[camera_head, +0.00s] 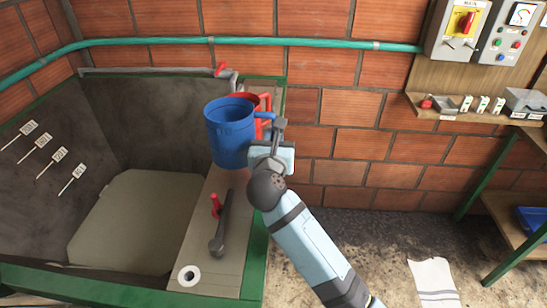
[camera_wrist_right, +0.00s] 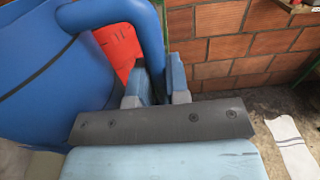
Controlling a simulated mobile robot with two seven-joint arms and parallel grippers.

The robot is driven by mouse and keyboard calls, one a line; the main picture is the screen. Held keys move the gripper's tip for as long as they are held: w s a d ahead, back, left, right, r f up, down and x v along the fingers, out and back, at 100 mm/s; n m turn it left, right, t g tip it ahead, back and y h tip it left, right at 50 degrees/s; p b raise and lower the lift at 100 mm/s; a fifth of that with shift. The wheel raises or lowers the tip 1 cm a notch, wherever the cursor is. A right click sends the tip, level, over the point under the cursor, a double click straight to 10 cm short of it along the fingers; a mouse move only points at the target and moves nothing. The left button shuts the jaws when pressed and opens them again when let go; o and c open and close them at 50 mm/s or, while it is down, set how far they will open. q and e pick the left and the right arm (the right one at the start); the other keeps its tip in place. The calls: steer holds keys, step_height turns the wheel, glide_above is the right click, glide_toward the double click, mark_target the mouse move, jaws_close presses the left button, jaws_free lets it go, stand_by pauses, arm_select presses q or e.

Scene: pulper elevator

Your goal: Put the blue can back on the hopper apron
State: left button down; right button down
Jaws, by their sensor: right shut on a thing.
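The blue can (camera_head: 228,140) is upright and open at the top, above the far part of the hopper apron (camera_head: 208,260). I cannot tell whether its base touches the apron. My right gripper (camera_head: 277,132) is shut on the can's handle from the right. In the right wrist view the fingers (camera_wrist_right: 157,85) close around the blue handle (camera_wrist_right: 152,38), and the can's body (camera_wrist_right: 40,75) fills the left side. A red can (camera_head: 267,102) stands just behind the blue one, partly hidden by it. My left gripper is not in view.
A dark tool (camera_head: 221,230) with a red part (camera_head: 214,204) lies on the apron's middle, and a white ring (camera_head: 189,275) lies at its near end. The hopper pit (camera_head: 125,220) is left. A green pipe (camera_head: 320,43) runs along the brick wall.

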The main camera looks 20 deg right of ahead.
step_height(320, 180, down, 5)
steer(key=shift+f, duration=0.6)
steer(key=shift+f, duration=0.2)
steer(key=c, duration=1.1)
jaws_free()
steer(key=shift+r, duration=0.1)
